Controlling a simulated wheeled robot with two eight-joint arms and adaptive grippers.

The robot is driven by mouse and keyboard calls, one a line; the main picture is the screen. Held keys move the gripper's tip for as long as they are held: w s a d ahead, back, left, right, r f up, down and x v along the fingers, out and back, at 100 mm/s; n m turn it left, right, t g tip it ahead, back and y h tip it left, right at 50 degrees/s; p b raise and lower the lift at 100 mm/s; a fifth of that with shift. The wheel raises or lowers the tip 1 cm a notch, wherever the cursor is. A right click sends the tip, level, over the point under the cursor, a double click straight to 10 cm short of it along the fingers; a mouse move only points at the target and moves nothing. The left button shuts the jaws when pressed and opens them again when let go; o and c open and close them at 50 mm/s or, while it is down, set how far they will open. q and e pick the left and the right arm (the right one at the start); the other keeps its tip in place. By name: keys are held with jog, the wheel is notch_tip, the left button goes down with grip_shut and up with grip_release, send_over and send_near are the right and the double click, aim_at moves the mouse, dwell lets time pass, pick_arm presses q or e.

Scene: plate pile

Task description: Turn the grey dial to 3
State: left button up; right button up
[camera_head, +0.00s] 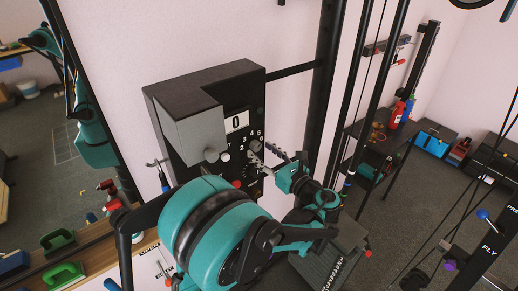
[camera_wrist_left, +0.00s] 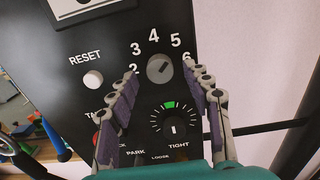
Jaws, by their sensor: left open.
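The grey dial (camera_wrist_left: 160,68) is a small round knob on a black panel, with numbers 2 to 6 visible around it in the left wrist view. I cannot tell for sure which number its mark faces. In the head view the dial (camera_head: 255,146) sits on the front of the black box (camera_head: 205,82). My left gripper (camera_head: 268,158) is open in front of the panel. In the left wrist view its fingers (camera_wrist_left: 164,82) reach up on both sides, with the dial between and just beyond their tips. No contact is clear. My right gripper is not in view.
A white RESET button (camera_wrist_left: 93,79) is left of the dial. A lower dial (camera_wrist_left: 174,128) with a green mark and TIGHT and LOOSE labels lies between the fingers. A red button (camera_head: 237,184) and a display reading 0 (camera_head: 237,121) are on the box. Black posts (camera_head: 325,80) stand right.

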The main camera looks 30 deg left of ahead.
pick_arm(q)
jog(key=shift+x, duration=1.15)
grip_shut()
jog(key=shift+n, duration=0.3)
jog(key=n+b, duration=0.1)
jog(key=n, duration=0.2)
jog(key=shift+n, duration=0.3)
jog(key=n+b, duration=0.1)
jog(key=n, duration=0.3)
jog(key=shift+n, duration=0.3)
jog(key=n+b, duration=0.1)
jog(key=n, duration=0.3)
jog(key=shift+n+b, duration=0.3)
jog(key=shift+n, duration=2.2)
